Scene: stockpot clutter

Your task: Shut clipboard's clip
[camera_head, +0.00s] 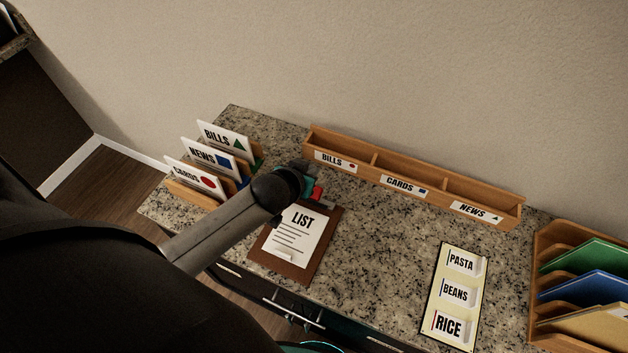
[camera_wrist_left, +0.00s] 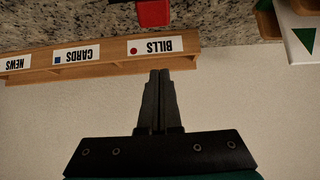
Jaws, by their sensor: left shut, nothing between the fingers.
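The clipboard (camera_head: 270,243) is a brown board lying on the granite counter, with a white LIST sheet (camera_head: 297,236) on it. Its clip at the top end shows a red tab (camera_head: 317,192), partly hidden by my left arm. The red tab also shows at the top edge of the left wrist view (camera_wrist_left: 153,13). I cannot tell whether the clip is open or shut. My left gripper (camera_wrist_left: 160,73) is shut and empty, with its fingertips apart from the red tab. In the head view, my left wrist is over the clipboard's top end. My right gripper is not in view.
A wooden three-bin organizer (camera_head: 415,192) stands along the wall behind the clip. A card rack (camera_head: 188,194) is at left. A PASTA, BEANS, RICE board (camera_head: 443,281) lies to the right, near a folder rack (camera_head: 541,268). Counter between the clipboard and that board is clear.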

